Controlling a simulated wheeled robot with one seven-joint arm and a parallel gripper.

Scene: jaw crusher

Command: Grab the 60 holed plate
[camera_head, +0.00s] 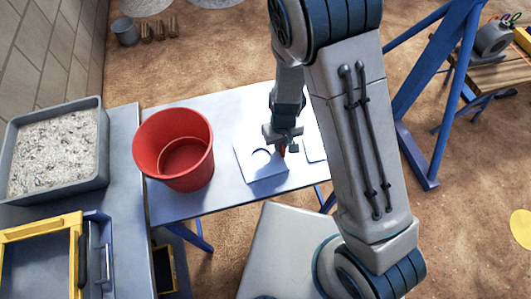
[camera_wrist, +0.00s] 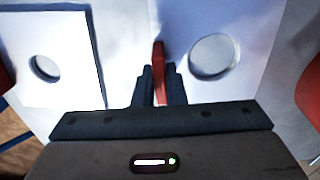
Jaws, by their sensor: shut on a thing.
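A white plate with a larger round hole (camera_head: 262,170) is on the white table, right of the red bucket. In the wrist view this plate (camera_wrist: 250,25) is on the right. A second white plate with a smaller hole (camera_wrist: 70,85) is on the left; in the head view it (camera_head: 314,147) is partly hidden behind my arm. My gripper (camera_head: 284,148) points down at the right edge of the larger-holed plate. In the wrist view its fingers (camera_wrist: 159,88) are shut on an upright red tab (camera_wrist: 158,55) at that plate's edge. No size marking is readable.
A red bucket (camera_head: 160,130) stands on the table (camera_head: 220,110) just left of the plates. A grey tray of gravel (camera_head: 100,165) and a yellow-edged box (camera_head: 45,230) are further left. A blue frame (camera_head: 430,110) stands at right.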

